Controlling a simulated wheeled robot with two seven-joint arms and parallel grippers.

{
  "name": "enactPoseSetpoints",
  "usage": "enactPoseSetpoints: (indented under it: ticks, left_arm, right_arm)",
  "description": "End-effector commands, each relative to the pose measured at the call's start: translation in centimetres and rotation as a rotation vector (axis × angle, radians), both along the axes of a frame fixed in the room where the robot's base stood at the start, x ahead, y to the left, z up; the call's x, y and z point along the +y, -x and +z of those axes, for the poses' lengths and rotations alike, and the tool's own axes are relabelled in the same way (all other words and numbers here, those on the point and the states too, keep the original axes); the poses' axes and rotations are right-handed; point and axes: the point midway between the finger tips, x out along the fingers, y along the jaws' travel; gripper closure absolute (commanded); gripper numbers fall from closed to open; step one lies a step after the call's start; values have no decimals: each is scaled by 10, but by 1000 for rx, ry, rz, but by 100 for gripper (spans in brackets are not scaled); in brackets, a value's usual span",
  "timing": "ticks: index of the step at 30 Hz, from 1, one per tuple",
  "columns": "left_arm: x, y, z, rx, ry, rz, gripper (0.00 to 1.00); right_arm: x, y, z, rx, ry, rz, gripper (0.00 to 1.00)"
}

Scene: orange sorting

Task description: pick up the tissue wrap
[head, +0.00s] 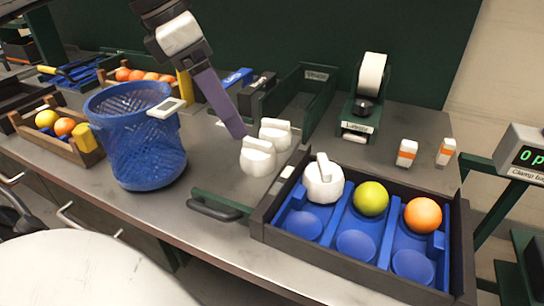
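Two white rounded wraps, which look like tissue wraps, sit on the grey bench: a nearer one (257,161) and one just behind it (276,134). Each has a flat white tab on top. A third white wrapped piece (323,184) sits in the left part of the sorting tray (262,215). My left gripper (238,134) reaches down from the upper left. Its purple fingers end at the upper left edge of the nearer wrap; I cannot tell if they touch. The fingers show edge-on, so their opening is hidden. My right gripper is not in view.
A blue mesh basket (135,140) stands left of the wraps. The tray also holds a yellow-green fruit (371,198) and an orange (423,214). A green open bin (303,95) and a label roll dispenser (365,100) stand behind. Bench shows bare between basket and wraps.

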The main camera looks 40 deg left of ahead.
Motion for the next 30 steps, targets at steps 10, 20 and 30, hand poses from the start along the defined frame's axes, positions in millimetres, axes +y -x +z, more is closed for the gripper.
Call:
enactPoseSetpoints:
  ticks: [10, 20, 30]
  left_arm:
    - [-8, -15, -45, 5, 1, -1, 23]
    - [-10, -29, -67, 6, 1, -1, 23]
    - [-15, -43, -96, 3, 1, 0, 23]
  right_arm:
    - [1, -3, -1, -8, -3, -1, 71]
    - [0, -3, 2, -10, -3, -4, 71]
    - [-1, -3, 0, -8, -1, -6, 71]
